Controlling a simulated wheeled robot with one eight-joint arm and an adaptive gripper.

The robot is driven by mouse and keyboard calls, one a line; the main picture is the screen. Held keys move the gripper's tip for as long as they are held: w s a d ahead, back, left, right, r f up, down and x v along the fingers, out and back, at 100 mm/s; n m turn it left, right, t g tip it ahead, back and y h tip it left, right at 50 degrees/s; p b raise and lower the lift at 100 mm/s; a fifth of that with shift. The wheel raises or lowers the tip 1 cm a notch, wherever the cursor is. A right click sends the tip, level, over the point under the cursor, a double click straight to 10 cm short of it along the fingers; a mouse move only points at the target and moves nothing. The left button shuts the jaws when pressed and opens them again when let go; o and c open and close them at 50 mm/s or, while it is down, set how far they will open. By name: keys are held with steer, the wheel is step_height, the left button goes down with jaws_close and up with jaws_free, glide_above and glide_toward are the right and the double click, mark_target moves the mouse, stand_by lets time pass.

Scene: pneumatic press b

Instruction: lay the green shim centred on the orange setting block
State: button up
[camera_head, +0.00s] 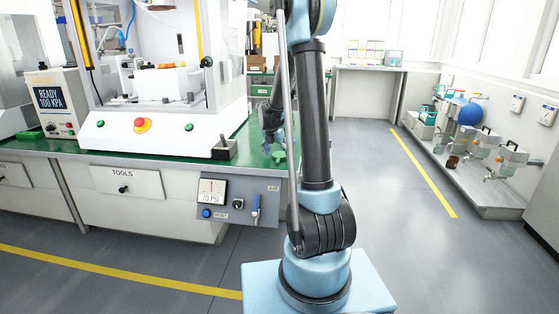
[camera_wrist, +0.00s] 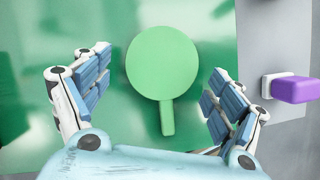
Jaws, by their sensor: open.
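The green shim (camera_wrist: 162,62), a flat disc with a short tab pointing toward me, lies on the green bench top in the wrist view. My gripper (camera_wrist: 150,100) is open, its fingers on either side of the shim and not visibly touching it. In the head view my gripper (camera_head: 272,143) is low over the bench's right end, beside a small green piece (camera_head: 279,157) that looks like the shim. A small orange piece (camera_head: 168,66) shows inside the press; I cannot tell whether it is the setting block.
The white press (camera_head: 160,120) stands on the green-topped bench (camera_head: 75,144), left of my arm. A dark angled block (camera_head: 224,150) sits near the bench's front edge. A purple handle (camera_wrist: 296,89) sticks out at the right of the wrist view. Floor right of my arm is clear.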

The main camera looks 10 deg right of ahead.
mark_target(280, 154)
steer(key=c, duration=1.3)
steer(key=shift+r, duration=0.2)
steer(key=shift+r, duration=1.6)
